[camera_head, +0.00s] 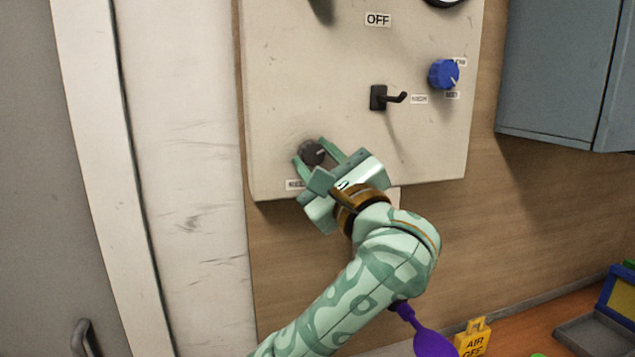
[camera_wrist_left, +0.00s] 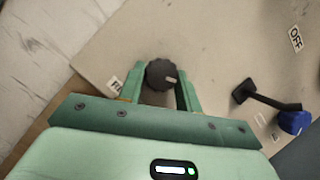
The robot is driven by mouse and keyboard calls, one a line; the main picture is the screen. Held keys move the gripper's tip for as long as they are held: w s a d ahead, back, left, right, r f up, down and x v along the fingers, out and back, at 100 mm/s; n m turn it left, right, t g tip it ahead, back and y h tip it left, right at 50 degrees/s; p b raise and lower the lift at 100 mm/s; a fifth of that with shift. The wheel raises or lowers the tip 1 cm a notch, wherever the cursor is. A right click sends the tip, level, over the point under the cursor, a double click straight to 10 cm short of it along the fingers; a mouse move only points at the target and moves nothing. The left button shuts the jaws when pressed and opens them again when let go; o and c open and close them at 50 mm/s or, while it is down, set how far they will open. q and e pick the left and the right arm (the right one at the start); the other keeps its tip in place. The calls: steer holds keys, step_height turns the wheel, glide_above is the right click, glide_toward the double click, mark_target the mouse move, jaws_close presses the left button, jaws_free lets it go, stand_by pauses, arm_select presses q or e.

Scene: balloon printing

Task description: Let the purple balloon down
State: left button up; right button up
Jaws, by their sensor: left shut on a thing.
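The purple balloon (camera_head: 432,343) hangs at the bottom of the head view, partly hidden by my left arm and cut off by the frame edge. My left gripper (camera_head: 318,152) is at the lower left of the pale wall panel (camera_head: 430,150). It is shut on a dark round knob (camera_head: 311,152), one finger on each side. The knob also shows between the fingers in the left wrist view (camera_wrist_left: 161,75), with a light pointer mark on its face. A label beside the knob is partly covered by the gripper. My right gripper is not in view.
A black hook-like lever (camera_head: 380,97) and a blue knob (camera_head: 443,74) sit on the panel, right of and above my gripper. A grey cabinet (camera_head: 560,80) hangs at the upper right. A yellow "AIR OFF" tag (camera_head: 474,340) stands on the wooden surface below.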

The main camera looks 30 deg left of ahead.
arm_select(q)
steer(key=n+g+b, duration=0.1)
steer(key=n, duration=0.1)
steer(key=n+g+b, duration=0.1)
steer(key=n+b, duration=0.1)
steer(key=n, duration=0.1)
steer(key=shift+w+d+f, duration=0.1)
steer(key=shift+w+f, duration=0.05)
steer(key=shift+f, duration=0.05)
steer(key=n+g+b, duration=0.1)
steer(key=n+b, duration=0.1)
steer(key=n, duration=0.1)
steer(key=shift+r, duration=0.15)
steer(key=n+g+h+b, duration=0.1)
steer(key=n, duration=0.2)
steer(key=shift+w+r+b, duration=0.1)
steer(key=shift+b, duration=0.25)
steer(key=shift+r+n+g+h+b, duration=0.2)
steer(key=shift+n+g+h+b, duration=0.3)
steer(key=shift+n, duration=1.2)
steer(key=o, duration=1)
